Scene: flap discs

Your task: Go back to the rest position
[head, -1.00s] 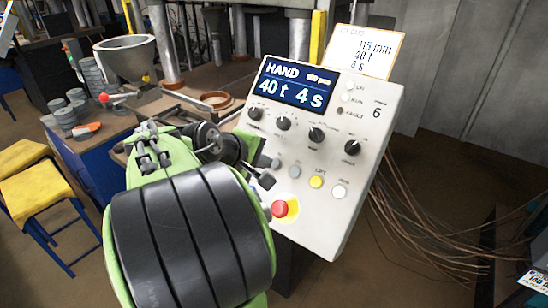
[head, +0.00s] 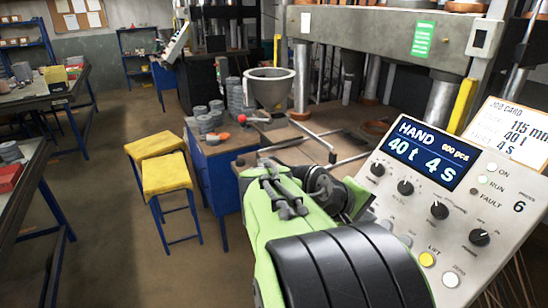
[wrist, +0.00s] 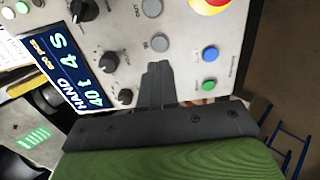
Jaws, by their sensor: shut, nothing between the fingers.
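My gripper (wrist: 157,84) shows in the wrist view as two dark fingers pressed together, with nothing between them. It is in front of the grey control panel (wrist: 185,62); I cannot tell the gap to its face. In the head view my green and black arm is at the lower middle, and the fingers are hidden behind it or too unclear to make out. The panel (head: 440,262) stands at the lower right with a blue display (head: 424,153) reading HAND, 40 t, 4 s.
Two yellow stools (head: 165,173) stand left of a blue cabinet (head: 215,165). A grey bowl (head: 270,88) and stacked discs are on the bench behind my arm. A press (head: 380,40) rises behind. The floor (head: 110,235) at the left is open.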

